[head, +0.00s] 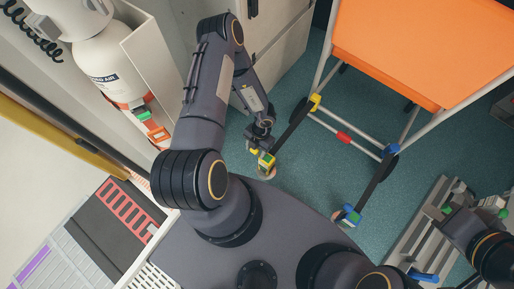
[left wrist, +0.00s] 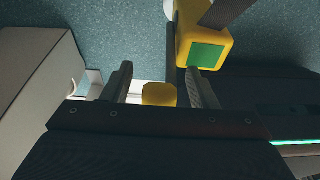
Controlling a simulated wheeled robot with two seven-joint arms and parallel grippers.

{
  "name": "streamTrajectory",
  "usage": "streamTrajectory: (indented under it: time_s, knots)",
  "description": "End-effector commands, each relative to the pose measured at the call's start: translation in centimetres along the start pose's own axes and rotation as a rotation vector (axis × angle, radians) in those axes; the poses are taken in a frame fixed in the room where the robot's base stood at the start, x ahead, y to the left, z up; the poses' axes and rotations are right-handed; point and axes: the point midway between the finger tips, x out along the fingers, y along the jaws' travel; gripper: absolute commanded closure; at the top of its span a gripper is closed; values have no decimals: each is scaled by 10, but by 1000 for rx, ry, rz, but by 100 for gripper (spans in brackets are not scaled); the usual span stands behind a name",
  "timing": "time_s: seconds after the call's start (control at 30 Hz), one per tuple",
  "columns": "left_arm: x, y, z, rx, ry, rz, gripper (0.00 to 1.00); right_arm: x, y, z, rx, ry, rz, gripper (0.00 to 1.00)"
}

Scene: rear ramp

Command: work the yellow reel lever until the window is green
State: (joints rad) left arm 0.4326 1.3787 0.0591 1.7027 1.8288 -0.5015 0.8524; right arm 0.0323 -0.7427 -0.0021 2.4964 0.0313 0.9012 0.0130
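The yellow reel (head: 267,164) sits low on the teal floor in the head view. It also shows at the top of the left wrist view (left wrist: 224,40). Its window (left wrist: 207,55) is green. The yellow lever (left wrist: 158,94) shows as a rounded yellow end between the fingers of my left gripper (left wrist: 160,88), with a gap on each side. My left gripper (head: 262,139) is open and right at the reel in the head view. My right arm comes in at the lower right; its gripper is not in view.
A dark strap (head: 292,126) runs from the yellow reel to an orange-seated wheeled frame (head: 420,45). A blue reel (head: 347,215) with a green window has its own strap to the frame. A grey rack (head: 415,235) stands right; a white gas cylinder (head: 108,65) stands left.

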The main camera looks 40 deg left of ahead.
Motion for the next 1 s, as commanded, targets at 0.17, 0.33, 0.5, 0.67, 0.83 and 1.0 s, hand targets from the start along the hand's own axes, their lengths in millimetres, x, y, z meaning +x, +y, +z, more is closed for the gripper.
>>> streamTrajectory:
  time_s: [0.17, 0.33, 0.5, 0.67, 0.83, 1.0]
  knots:
    - [1, -1, -1, 1, 2, -1, 47, 0, 0, 0, 0, 0, 0, 100]
    - [-9, 0, -1, 0, 1, -2, 47, -4, -2, -2, 0, 0, 0, 100]
    - [-39, 0, 0, -1, 1, -3, 47, -13, -6, -7, 0, 0, 0, 100]
    - [-64, 0, 0, -1, 2, -4, 47, -20, -9, -10, 0, 0, 0, 100]
    - [-78, 0, 0, 0, 5, -5, 47, -23, -10, -12, 0, 0, 0, 100]
    - [-79, 0, 0, 0, 5, -5, 47, -23, -10, -12, 0, 0, 0, 100]
